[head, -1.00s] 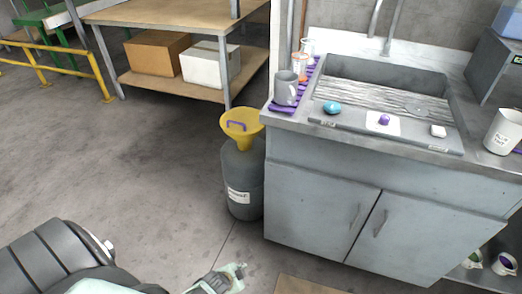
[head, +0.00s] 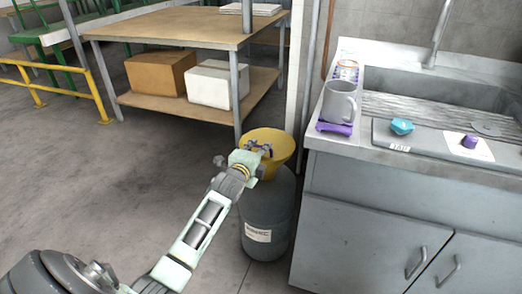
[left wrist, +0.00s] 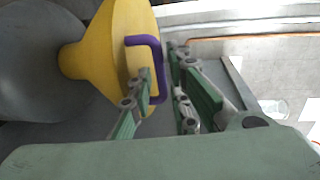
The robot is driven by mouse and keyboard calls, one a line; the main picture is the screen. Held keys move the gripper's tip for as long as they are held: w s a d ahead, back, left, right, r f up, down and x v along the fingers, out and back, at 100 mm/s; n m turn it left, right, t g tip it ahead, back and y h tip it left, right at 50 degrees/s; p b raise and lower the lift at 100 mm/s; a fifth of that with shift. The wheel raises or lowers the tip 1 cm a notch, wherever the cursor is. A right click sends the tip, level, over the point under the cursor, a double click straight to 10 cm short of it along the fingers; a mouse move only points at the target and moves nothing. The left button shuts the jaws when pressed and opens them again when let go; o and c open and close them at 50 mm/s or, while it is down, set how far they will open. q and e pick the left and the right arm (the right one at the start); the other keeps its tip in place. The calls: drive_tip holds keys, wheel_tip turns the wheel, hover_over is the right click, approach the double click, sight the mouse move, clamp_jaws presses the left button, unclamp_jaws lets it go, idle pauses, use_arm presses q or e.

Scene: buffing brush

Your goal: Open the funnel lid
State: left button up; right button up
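The yellow funnel (head: 277,143) sits on top of a grey drum (head: 268,211) beside the sink cabinet. In the left wrist view the yellow funnel (left wrist: 116,45) shows its flat lid side with a purple handle (left wrist: 158,62). My left gripper (head: 259,148) is over the lid in the head view. In the left wrist view my left gripper (left wrist: 165,95) has its fingers apart, one on each side of the purple handle. I cannot tell whether either finger touches the handle. My right gripper is not in view.
The sink cabinet (head: 365,224) stands close on the right of the drum. A grey mug (head: 338,102) stands on its counter edge. A workbench (head: 175,20) with a brown box (head: 160,74) and a white box (head: 217,84) is behind. The floor at left is clear.

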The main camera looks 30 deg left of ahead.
use_arm(q)
drive_tip(key=shift+x, duration=1.2)
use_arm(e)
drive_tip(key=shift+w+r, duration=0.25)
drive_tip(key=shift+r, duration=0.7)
use_arm(q)
drive_tip(key=shift+c, duration=0.4)
drive_tip(key=shift+f, duration=0.1)
clamp_jaws()
